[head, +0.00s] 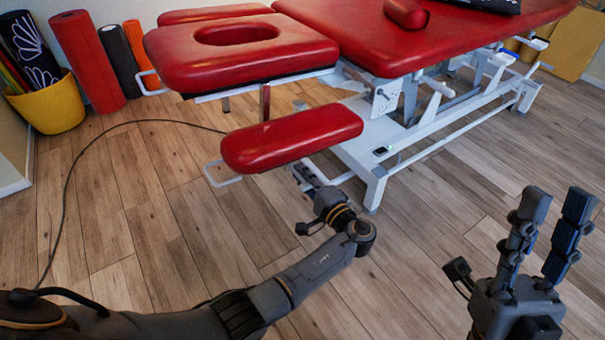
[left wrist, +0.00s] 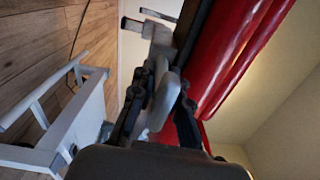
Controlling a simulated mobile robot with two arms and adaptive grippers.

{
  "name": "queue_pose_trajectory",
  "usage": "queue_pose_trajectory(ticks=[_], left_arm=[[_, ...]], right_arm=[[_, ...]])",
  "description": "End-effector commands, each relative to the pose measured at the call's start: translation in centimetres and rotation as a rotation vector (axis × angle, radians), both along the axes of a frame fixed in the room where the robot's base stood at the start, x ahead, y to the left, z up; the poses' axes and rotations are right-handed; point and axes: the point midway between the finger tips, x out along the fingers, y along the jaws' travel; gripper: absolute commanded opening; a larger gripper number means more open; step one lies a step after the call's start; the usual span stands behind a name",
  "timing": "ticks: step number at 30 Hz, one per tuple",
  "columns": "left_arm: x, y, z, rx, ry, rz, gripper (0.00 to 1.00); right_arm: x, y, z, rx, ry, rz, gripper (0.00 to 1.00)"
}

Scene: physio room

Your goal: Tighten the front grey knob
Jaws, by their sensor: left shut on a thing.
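The red padded treatment table (head: 440,35) stands on a white metal frame, with a lower red armrest pad (head: 292,136) at its near side. My left gripper (head: 302,176) reaches under this pad, and its fingertips are partly hidden there in the head view. In the left wrist view, my left gripper (left wrist: 160,100) is shut on a grey knob (left wrist: 166,92) beneath the red padding. The knob is hidden in the head view. My right gripper (head: 557,200) is open and empty above the floor at the right, fingers pointing up.
A yellow bucket (head: 52,106) with rolled mats stands at the far left, beside an upright red roll (head: 86,60). A dark cable (head: 70,165) runs across the wooden floor. White frame legs (head: 372,185) stand right of my left gripper. The near floor is mostly clear.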

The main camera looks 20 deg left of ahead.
Motion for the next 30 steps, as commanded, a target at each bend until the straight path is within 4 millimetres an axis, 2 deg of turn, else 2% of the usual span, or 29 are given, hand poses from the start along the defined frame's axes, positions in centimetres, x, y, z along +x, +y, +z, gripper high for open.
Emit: queue_pose_trajectory(ticks=[10, 11, 13, 14, 24, 30], left_arm=[[0.1, -0.1, 0.1, 0.001, -0.001, -0.004, 0.00], [0.1, -0.1, 0.1, 0.001, -0.001, -0.004, 0.20], [0.1, -0.1, 0.1, 0.001, -0.002, -0.003, 0.34], [0.1, 0.0, 0.1, 0.001, -0.001, -0.003, 0.37], [-0.1, -0.2, 0.0, 0.001, -0.001, -0.001, 0.37], [-1.4, -2.0, -0.1, -0.003, 0.001, -0.004, 0.37]], right_arm=[[0.1, 0.0, 0.0, -0.002, 0.004, -0.001, 0.32], [0.1, 0.0, 0.0, -0.002, 0.004, -0.001, 0.32], [0.1, 0.0, 0.0, -0.002, 0.004, -0.001, 0.32], [0.1, 0.0, 0.0, -0.002, 0.004, -0.001, 0.32], [0.1, 0.0, -0.1, -0.001, 0.004, 0.001, 0.32], [0.1, 0.0, -0.1, -0.001, 0.004, 0.000, 0.32]])
